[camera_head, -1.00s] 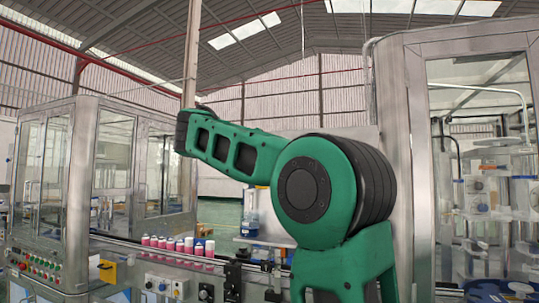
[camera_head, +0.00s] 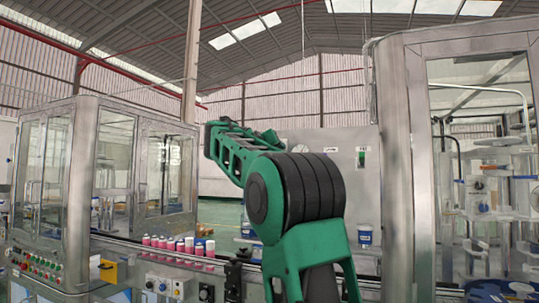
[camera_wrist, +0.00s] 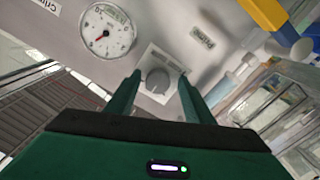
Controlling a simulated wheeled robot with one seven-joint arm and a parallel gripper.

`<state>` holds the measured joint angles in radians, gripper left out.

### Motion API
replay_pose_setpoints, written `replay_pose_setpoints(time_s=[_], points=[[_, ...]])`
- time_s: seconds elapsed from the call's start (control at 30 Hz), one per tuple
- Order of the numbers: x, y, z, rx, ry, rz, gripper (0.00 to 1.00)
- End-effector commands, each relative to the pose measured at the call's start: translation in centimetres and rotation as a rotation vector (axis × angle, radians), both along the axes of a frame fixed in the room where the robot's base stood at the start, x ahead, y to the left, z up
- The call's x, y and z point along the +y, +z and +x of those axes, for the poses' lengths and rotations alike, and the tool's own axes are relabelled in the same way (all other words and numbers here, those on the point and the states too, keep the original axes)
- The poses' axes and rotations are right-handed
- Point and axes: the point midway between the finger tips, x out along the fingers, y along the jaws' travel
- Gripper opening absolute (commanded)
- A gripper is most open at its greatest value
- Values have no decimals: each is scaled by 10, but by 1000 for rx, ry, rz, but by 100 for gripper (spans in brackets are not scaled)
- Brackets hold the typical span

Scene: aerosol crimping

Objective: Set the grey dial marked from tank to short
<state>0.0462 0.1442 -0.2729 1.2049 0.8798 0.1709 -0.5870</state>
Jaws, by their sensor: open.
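In the wrist view a round grey dial (camera_wrist: 157,80) sits on a light square plate on a grey panel (camera_wrist: 165,25). The marks around the dial are too small to read, so I cannot tell its setting. My gripper (camera_wrist: 160,77) is open, with its two green fingers appearing on either side of the dial. Nothing is between the fingers but the view of the dial, and I cannot tell how far their tips are from the panel. In the head view I cannot make out the dial or my fingers.
A white gauge (camera_wrist: 108,30) and a small label (camera_wrist: 202,37) are near the dial. A yellow part (camera_wrist: 262,12) is at the upper right. In the head view pink cans (camera_head: 180,245) line a conveyor, a blue container (camera_head: 365,235) stands right of my arm, and glazed cabinets flank both sides.

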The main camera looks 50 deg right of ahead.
Motion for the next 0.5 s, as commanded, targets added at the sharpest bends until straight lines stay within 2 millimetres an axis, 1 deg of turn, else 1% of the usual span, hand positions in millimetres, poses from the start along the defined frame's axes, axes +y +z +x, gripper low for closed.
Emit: replay_pose_setpoints(time_s=[0.27, 0.3, 0.37, 0.4, 0.43, 0.47, 0.5], points=[[-1, 0, 1, 0, 0, 0, 48], [-1, 0, 1, 0, 0, 0, 43], [-1, 0, 1, 0, 0, 0, 29], [-1, 0, 1, 0, 1, 0, 19], [-1, 0, 1, 0, 1, 0, 12], [-1, 0, 1, 1, 1, 0, 6], [-1, -1, 1, 1, 2, 0, 6]])
